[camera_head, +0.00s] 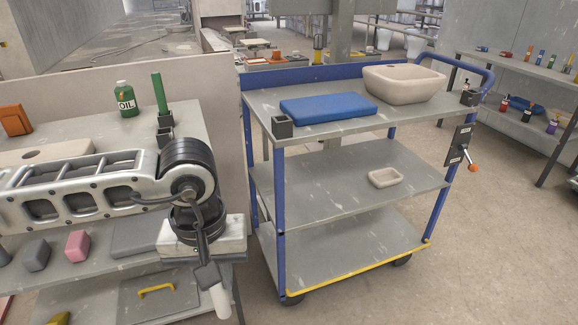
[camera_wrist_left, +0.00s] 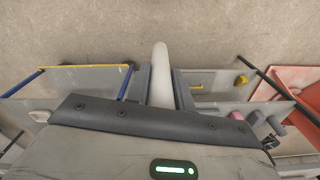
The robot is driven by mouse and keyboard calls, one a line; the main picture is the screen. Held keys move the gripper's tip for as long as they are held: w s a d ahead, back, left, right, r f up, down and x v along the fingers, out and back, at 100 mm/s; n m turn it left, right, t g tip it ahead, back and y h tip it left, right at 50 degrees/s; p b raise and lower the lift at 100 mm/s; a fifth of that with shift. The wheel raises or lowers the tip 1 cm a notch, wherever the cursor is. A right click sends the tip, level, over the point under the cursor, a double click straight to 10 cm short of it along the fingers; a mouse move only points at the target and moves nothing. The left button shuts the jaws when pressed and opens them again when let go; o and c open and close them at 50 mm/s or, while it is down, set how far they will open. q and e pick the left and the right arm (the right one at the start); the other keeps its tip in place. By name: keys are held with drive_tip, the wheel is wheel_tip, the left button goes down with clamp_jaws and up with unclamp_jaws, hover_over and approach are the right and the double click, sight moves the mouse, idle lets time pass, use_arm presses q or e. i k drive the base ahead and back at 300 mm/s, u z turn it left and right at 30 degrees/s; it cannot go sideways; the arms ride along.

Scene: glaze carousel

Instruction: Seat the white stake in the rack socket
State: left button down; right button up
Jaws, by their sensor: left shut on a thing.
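The white stake (camera_head: 220,301) hangs below my left gripper (camera_head: 208,275), which is shut on it. In the left wrist view, the white stake (camera_wrist_left: 161,75) stands out between the two fingers of the left gripper (camera_wrist_left: 162,92). The gripper is in front of the left bench's right end, left of the cart. A dark square socket (camera_head: 282,127) sits at the cart's near left top corner and looks empty. Which one is the rack socket I cannot tell. My right gripper is out of view.
The cart (camera_head: 345,125) bears a blue box (camera_head: 328,108) and a beige basin (camera_head: 404,84); a small beige dish (camera_head: 385,178) is on its middle shelf. The bench holds a green oil bottle (camera_head: 126,101) and a pink block (camera_head: 78,246).

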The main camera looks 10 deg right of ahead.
sight(328, 222)
drive_tip(key=z, duration=1.2)
drive_tip(key=i, duration=0.8)
drive_tip(key=u, duration=0.45)
